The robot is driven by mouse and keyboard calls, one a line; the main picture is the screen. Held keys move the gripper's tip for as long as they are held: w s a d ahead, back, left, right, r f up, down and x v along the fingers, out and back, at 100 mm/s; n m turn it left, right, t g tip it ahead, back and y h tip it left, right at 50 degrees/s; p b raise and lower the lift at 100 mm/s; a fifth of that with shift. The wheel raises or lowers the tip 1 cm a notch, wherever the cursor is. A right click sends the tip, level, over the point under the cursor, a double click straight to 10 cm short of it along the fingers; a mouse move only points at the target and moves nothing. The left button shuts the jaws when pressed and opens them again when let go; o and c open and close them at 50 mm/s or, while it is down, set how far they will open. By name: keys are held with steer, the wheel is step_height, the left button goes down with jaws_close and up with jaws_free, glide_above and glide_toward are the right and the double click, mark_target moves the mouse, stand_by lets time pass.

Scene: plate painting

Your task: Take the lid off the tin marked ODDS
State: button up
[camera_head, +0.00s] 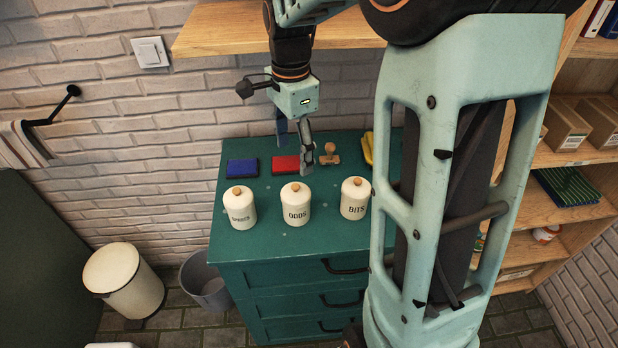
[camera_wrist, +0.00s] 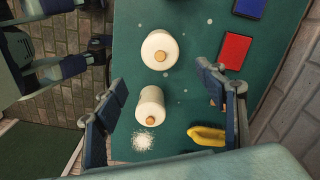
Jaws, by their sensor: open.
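The tin marked ODDS (camera_head: 296,210) is cream with a round wooden knob on its lid (camera_head: 295,187). It stands upright on the green cabinet (camera_head: 240,258), between the tins marked SPARES (camera_head: 240,213) and BITS (camera_head: 354,204). Its lid is on. In the wrist view, the upper tin (camera_wrist: 160,50) appears to be ODDS and the lower one (camera_wrist: 148,108) BITS. No lettering shows there. My gripper (camera_head: 298,155) is open and empty, pointing down above the back of the cabinet near the red pad. The wrist view shows its fingers (camera_wrist: 161,85) apart, touching no tin.
A blue pad (camera_head: 242,168), a red pad (camera_head: 286,165), a wooden stamp (camera_head: 329,154) and a yellow item (camera_head: 368,148) lie behind the tins. White grains (camera_wrist: 142,141) lie beside BITS. A wooden shelf (camera_head: 230,35) overhangs the back. The cabinet's front strip is clear.

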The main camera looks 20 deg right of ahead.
glide_above(295, 186)
step_height(295, 186, down, 5)
steer(key=shift+a+f, duration=0.1)
steer(key=shift+f+p, duration=0.65)
steer(key=shift+f, duration=2.2)
steer(key=c, duration=1.2)
